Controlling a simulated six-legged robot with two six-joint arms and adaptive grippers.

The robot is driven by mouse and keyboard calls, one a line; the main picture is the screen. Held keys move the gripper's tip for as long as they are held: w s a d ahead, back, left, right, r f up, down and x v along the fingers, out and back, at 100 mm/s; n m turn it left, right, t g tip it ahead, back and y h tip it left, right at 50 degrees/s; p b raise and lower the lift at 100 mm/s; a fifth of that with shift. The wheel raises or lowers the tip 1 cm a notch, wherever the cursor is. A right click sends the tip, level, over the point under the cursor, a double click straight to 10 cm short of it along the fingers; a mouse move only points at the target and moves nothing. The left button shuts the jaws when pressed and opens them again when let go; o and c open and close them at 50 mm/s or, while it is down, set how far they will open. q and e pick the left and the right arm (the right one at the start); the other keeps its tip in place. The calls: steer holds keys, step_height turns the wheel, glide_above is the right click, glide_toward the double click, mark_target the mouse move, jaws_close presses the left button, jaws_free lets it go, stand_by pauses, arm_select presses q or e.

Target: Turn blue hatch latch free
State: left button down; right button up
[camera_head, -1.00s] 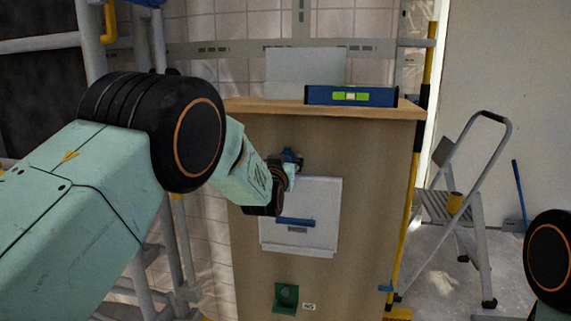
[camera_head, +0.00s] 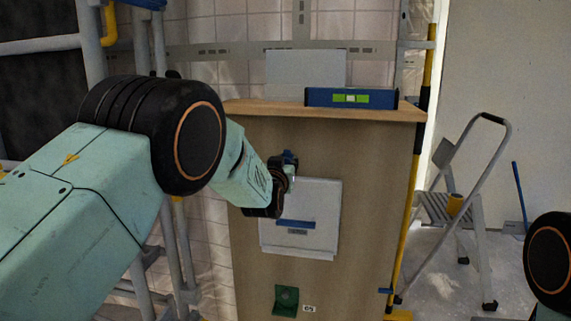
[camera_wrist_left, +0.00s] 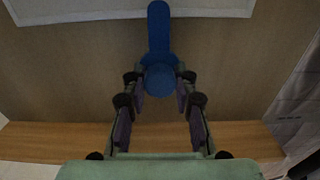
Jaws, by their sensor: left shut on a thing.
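The blue hatch latch (camera_wrist_left: 159,35) shows in the left wrist view as a round hub with a straight handle. The handle points to the top of that picture, and its end overlaps the edge of the white hatch (camera_wrist_left: 120,9). My left gripper (camera_wrist_left: 158,80) has a finger on each side of the hub and is shut on the latch. In the head view, the left gripper (camera_head: 289,167) is at the hatch's top edge, with a bit of blue latch (camera_head: 289,155) showing above it. The white hatch (camera_head: 318,205) sits flat in the wooden panel. My right gripper is out of view.
The wooden panel (camera_head: 375,190) has a ledge with a blue spirit level (camera_head: 380,98) on it. A green bracket (camera_head: 285,299) is low on the panel. A stepladder (camera_head: 470,215) stands at right, past a yellow pole (camera_head: 409,205). Scaffold tubes (camera_head: 172,245) are at left.

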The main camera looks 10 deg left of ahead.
arm_select(q)
steer(key=shift+m, duration=0.3)
steer(key=m+p, duration=0.2)
steer(key=m, duration=0.1)
steer(key=shift+r, duration=0.1)
steer(key=m+p, duration=0.1)
steer(key=m, duration=0.2)
steer(key=shift+d, duration=0.1)
steer(key=m+p, duration=0.1)
steer(key=m, duration=0.3)
steer(key=shift+p, duration=0.3)
steer(key=m, duration=0.4)
steer(key=m+p, duration=0.1)
steer(key=m, duration=0.1)
steer(key=shift+d+f, duration=0.1)
steer(key=shift+f, duration=0.15)
steer(key=m, duration=0.3)
steer(key=shift+m, duration=0.4)
steer(key=shift+f+m, duration=0.15)
steer(key=shift+m, duration=1.65)
